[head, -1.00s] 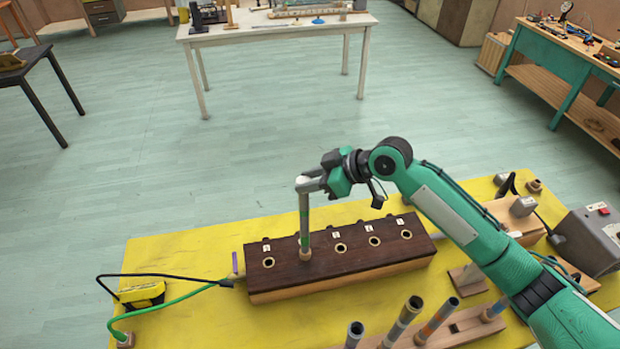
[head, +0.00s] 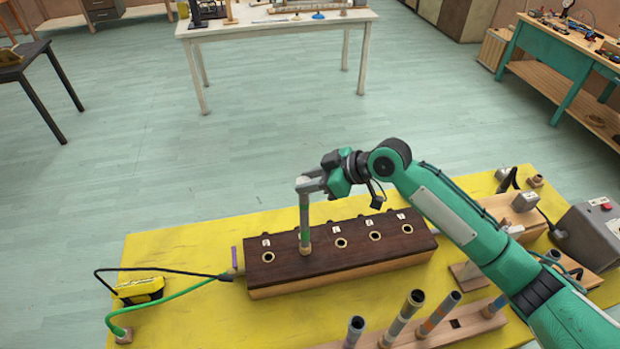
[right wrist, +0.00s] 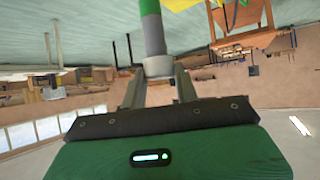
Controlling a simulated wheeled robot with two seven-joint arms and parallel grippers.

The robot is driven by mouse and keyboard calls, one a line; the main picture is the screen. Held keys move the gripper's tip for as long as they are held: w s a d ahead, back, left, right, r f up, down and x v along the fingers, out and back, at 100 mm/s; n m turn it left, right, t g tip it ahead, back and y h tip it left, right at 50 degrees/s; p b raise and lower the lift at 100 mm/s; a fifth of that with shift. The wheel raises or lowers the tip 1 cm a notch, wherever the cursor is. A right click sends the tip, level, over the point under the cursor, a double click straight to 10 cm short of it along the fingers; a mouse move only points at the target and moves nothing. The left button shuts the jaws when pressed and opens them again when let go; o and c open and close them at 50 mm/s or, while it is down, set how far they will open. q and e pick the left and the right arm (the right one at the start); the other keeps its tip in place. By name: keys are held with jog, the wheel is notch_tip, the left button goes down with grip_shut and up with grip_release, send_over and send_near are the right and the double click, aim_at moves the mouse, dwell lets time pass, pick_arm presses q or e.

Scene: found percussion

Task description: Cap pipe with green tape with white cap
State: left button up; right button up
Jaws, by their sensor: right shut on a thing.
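The pipe with green tape (head: 304,215) stands upright in the second hole from the left of the dark wooden block (head: 340,262). Its green band shows low on the pipe, and also in the right wrist view (right wrist: 149,7). The white cap (right wrist: 158,67) is at the pipe's top end, between my fingers. My right gripper (head: 306,184) is shut on the cap, at the top of the pipe. From these views I cannot tell how fully the cap is seated. My left gripper is not in view.
The block's other holes are empty. Several pipes, one with orange tape (head: 439,314), stand in a wooden rack at the front right. A yellow and black device (head: 139,290) with green and black cables is at the left. A grey box (head: 588,238) is at the right.

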jog(key=shift+f, duration=0.25)
jog(key=o, duration=1)
jog(key=b+v, duration=0.5)
jog(key=v, duration=0.8)
jog(key=shift+d+r, duration=0.25)
jog(key=shift+d, duration=0.05)
